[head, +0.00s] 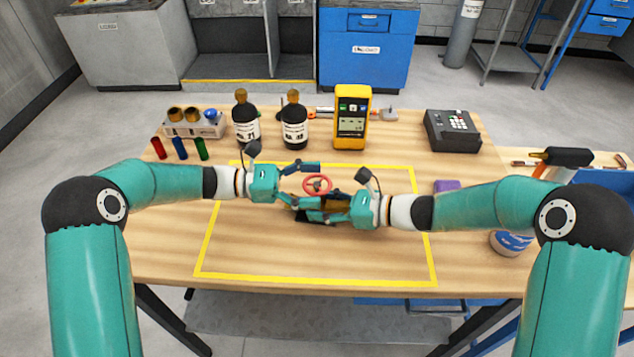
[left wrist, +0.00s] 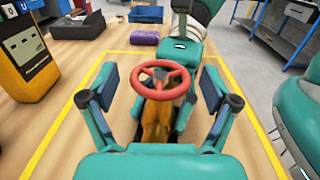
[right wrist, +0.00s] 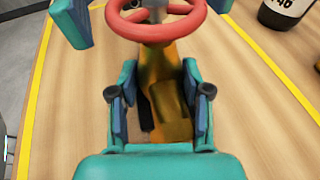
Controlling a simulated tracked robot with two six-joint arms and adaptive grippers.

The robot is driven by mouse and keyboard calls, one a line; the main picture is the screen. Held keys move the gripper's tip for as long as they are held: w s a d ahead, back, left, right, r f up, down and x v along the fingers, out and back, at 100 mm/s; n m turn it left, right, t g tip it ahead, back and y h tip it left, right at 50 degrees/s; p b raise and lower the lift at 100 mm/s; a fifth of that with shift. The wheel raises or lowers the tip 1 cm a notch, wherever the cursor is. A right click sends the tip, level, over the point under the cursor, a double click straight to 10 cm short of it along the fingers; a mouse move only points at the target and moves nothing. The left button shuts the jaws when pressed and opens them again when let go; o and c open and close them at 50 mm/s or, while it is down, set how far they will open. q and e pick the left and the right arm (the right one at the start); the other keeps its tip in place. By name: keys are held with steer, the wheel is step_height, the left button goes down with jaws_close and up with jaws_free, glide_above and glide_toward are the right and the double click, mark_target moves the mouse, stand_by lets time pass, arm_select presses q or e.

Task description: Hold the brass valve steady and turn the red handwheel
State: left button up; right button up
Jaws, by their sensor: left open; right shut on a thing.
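The red handwheel (head: 317,184) sits on top of the brass valve, inside the yellow outline on the table. In the left wrist view the handwheel (left wrist: 160,80) lies between the spread fingers of my left gripper (left wrist: 158,90), which is open and apart from it. The brass valve body (right wrist: 165,95) shows in the right wrist view below the handwheel (right wrist: 155,22). My right gripper (right wrist: 160,112) is shut on the valve body, with one finger on each side. In the head view my left gripper (head: 300,182) is left of the handwheel; the valve body is mostly hidden by my right gripper (head: 312,207).
Two dark bottles (head: 294,122), a yellow meter (head: 352,118) and a black keypad device (head: 452,131) stand at the back. A purple block (head: 447,186) and a blue-and-white roll (head: 511,242) are at the right. The front of the yellow outline is clear.

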arm_select(q)
steer(key=shift+d, duration=0.35)
steer(key=c, duration=1.2)
steer(key=shift+n+t, duration=0.4)
steer(key=shift+t, duration=0.2)
